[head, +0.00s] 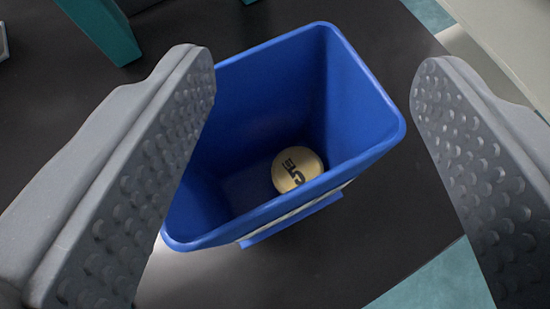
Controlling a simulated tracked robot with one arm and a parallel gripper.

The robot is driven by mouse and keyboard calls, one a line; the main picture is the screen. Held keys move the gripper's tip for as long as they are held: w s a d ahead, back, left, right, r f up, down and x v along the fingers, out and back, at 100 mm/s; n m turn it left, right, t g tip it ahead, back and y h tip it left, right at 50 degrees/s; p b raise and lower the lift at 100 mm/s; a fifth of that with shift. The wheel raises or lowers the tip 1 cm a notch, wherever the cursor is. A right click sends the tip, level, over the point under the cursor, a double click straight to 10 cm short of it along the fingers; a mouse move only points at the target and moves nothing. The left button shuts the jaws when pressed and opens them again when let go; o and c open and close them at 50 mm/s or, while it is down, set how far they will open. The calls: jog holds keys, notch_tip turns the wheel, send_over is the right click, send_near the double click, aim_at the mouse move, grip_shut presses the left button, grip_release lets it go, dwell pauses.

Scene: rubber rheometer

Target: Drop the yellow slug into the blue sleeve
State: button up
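The blue sleeve (362,95) is an open-topped, box-like blue container in the middle of the view, standing on a dark surface. The yellow slug (291,176) is a pale yellow round disc with dark lettering. It lies inside the blue sleeve, toward its lower right as seen here. My gripper (315,90) is open, with one grey dimpled finger on each side of the blue sleeve. Nothing is between the fingers' pads except the view down to the sleeve. The left finger hides part of the sleeve's left side.
The dark tabletop (395,235) is bare around the sleeve. A teal piece (104,30) stands at the upper left. A pale beige panel (508,38) is at the upper right. A teal area (440,283) shows past the table's edge at the lower right.

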jog(key=b+v, duration=0.3)
jog(key=v, duration=1)
jog(key=shift+s+b, duration=0.4)
jog(key=shift+r, duration=0.1)
jog(key=a+r+n+t+y+b, duration=0.15)
jog(key=a+r, duration=0.25)
jog(key=r, duration=0.6)
jog(key=a+r+b, duration=0.2)
jog(key=a+r, duration=0.1)
jog(key=r, duration=0.7)
jog(key=a+r+n+t+b, duration=0.15)
jog(key=a+r, duration=0.25)
jog(key=r, duration=0.6)
jog(key=s+a+r+y+b, duration=0.1)
jog(key=s+a+r, duration=0.4)
jog(key=s+r, duration=0.3)
notch_tip(320, 180, up, 4)
jog(key=shift+s+a+f+t+b, duration=0.15)
jog(key=shift+s+a+t+b, duration=0.05)
jog(key=shift+s+t+b, duration=0.15)
jog(key=shift+y, duration=0.25)
